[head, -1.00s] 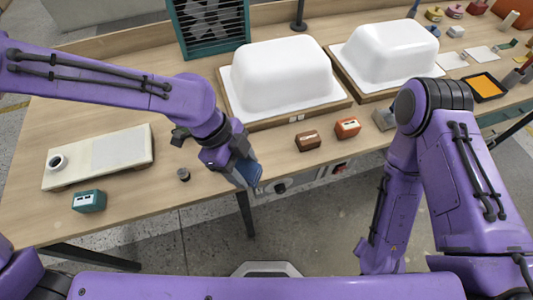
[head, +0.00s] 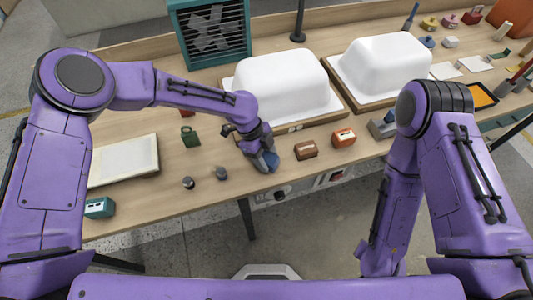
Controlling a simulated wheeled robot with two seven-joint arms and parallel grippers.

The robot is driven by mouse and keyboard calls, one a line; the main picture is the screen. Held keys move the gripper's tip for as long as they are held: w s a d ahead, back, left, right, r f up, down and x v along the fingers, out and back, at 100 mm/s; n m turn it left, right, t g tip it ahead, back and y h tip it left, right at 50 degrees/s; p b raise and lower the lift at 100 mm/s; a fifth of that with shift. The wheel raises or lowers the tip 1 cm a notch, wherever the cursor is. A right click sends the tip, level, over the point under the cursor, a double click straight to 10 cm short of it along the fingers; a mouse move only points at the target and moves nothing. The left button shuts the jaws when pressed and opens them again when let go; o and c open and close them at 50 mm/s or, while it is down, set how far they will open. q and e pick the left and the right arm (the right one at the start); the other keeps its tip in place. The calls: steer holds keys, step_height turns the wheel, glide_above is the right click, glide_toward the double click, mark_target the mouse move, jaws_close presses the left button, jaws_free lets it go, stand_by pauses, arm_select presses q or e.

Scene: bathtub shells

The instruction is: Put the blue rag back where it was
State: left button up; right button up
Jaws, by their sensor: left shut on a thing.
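My left gripper (head: 262,154) is over the front part of the wooden table, in front of the left white shell. It is shut on the blue rag (head: 267,163), a small dark blue piece at its fingertips. Much of the rag is hidden by the gripper, and I cannot tell whether it touches the table. My right arm hangs down at the right, and its gripper is out of view.
Two white tub shells (head: 284,83) (head: 387,58) sit on wooden boards. Brown (head: 306,150) and orange (head: 343,137) blocks lie just right of my left gripper. Small dark pieces (head: 188,183) (head: 221,173), a green piece (head: 189,137), a cream board (head: 125,161) and a teal box (head: 99,208) are left.

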arm_select(q)
steer(key=shift+f, duration=0.35)
steer(key=o, duration=1)
steer(key=shift+r, duration=0.25)
steer(key=shift+w+a+r+b, duration=0.15)
steer(key=shift+a+r+b, duration=0.1)
steer(key=shift+b, duration=0.1)
steer(key=b+v, duration=0.2)
steer(key=v, duration=0.9)
steer(key=shift+r, duration=0.1)
